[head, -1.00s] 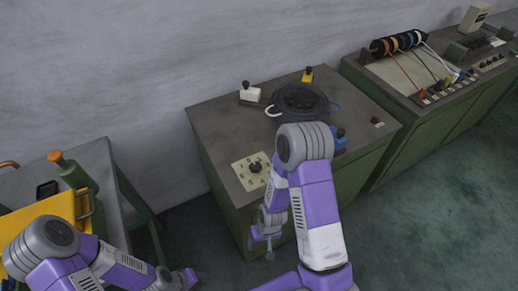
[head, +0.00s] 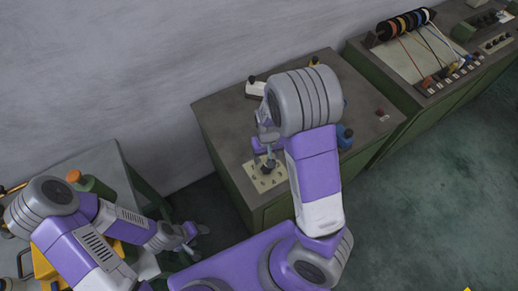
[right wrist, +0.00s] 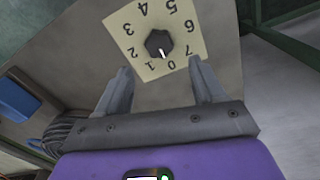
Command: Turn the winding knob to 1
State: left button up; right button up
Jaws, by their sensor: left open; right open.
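The winding knob (right wrist: 159,43) is a dark, roughly hexagonal knob on a cream number plate (right wrist: 190,28). Its white mark points toward the 0, with the 1 beside it. In the head view the plate (head: 262,184) lies on the front left of the green cabinet's top, and the knob (head: 268,166) is partly covered. My right gripper (right wrist: 160,75) is open and empty; its fingertips are spread on either side of the knob's line, with the knob ahead of them and apart in the picture. My left gripper (head: 197,232) is open and empty, off the cabinet's left side.
The grey-topped green cabinet (head: 222,118) also bears a white-based switch (head: 254,88), a blue part (head: 345,137) and a red button (head: 381,113). My right arm hides its middle. A second console (head: 400,68) with cables stands right. A table with a green bottle (head: 92,187) stands left.

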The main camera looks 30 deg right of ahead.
jog(key=shift+w+f, duration=0.15)
jog(key=f, duration=0.2)
jog(key=f+b, duration=0.1)
jog(key=f, duration=0.3)
jog(key=shift+s+b, duration=0.25)
jog(key=shift+b, duration=0.15)
jog(key=shift+w+f, duration=0.1)
jog(key=shift+f, duration=0.35)
jog(key=c, duration=1.1)
jog(key=shift+o, duration=0.2)
jog(key=shift+m, duration=0.3)
